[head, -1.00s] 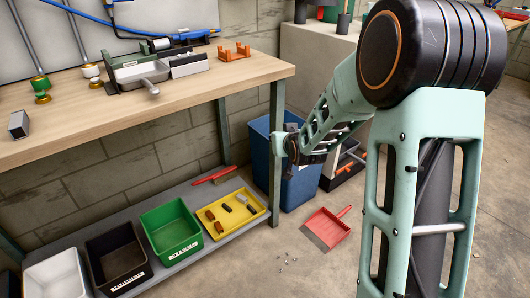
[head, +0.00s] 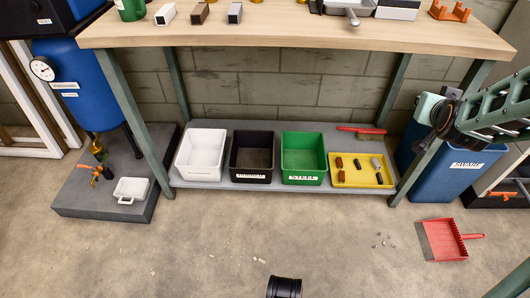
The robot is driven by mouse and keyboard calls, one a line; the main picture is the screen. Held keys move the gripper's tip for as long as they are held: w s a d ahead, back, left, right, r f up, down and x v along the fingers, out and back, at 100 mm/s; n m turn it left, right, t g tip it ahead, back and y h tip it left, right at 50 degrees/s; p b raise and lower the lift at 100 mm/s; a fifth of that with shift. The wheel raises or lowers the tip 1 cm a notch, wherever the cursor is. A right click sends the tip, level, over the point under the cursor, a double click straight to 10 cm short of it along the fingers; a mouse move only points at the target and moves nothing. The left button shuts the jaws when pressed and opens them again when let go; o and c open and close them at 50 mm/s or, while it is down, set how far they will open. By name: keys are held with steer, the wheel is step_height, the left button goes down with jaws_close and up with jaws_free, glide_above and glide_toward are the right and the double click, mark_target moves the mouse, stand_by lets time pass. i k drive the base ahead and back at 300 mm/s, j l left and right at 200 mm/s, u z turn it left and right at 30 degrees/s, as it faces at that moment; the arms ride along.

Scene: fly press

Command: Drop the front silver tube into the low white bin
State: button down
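I cannot tell which one counts as the front silver tube. The low white bin (head: 201,172) stands on the shelf under the bench, at its left end, and looks empty. My arm shows at the right edge, well away from the tubes. I cannot make out my gripper's fingers.
Beside the white bin stand a black bin (head: 251,178), a green bin (head: 303,179) and a yellow tray (head: 361,185) with small pieces. A blue bin (head: 440,183) stands at the right. A red dustpan (head: 446,240) lies on the floor. The floor before the bench is mostly clear.

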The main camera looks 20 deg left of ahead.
mark_target(209, 160)
steer(key=u, duration=1.7)
